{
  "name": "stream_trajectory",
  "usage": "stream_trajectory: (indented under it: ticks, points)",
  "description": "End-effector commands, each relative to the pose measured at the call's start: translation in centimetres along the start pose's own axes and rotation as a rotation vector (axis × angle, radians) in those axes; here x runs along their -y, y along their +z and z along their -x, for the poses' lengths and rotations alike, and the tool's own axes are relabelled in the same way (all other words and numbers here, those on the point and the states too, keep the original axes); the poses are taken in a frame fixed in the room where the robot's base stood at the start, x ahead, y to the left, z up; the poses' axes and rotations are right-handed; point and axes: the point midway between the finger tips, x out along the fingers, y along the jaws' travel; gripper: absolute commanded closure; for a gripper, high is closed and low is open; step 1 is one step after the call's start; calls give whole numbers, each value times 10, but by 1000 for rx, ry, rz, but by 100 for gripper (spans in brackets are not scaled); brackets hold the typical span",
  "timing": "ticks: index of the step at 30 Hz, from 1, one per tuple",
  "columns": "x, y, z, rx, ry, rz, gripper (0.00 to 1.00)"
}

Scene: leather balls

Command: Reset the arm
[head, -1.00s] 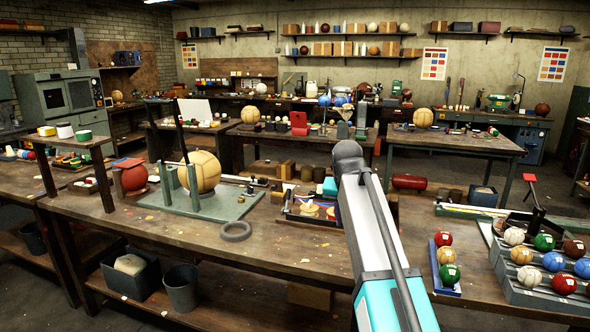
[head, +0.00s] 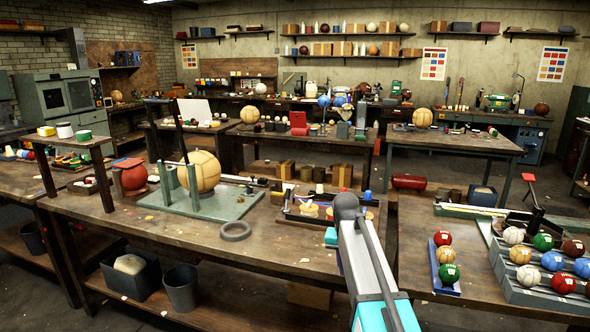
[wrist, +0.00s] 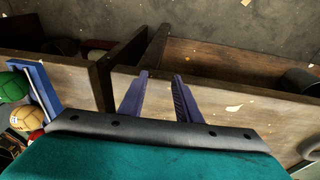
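My arm rises from the bottom of the head view, its dark rounded joint in front of the workbench (head: 290,260).
A rack of coloured balls (head: 540,296) and a narrow blue tray of balls (head: 434,273) lie right of the arm. A tan ball (head: 200,172) sits in a green stand to the left. Floor gaps separate the benches.

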Motion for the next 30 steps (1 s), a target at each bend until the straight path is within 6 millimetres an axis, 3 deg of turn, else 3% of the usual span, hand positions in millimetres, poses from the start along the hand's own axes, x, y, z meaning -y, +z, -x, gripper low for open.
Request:
stream_trajectory:
  ticks: [3,12,30]
  points:
    - [-4,20,-39,52,18,5,70]
    - [-14,72,-124,163,52,18,70]
    - [-45,204,-265,373,97,70,70]
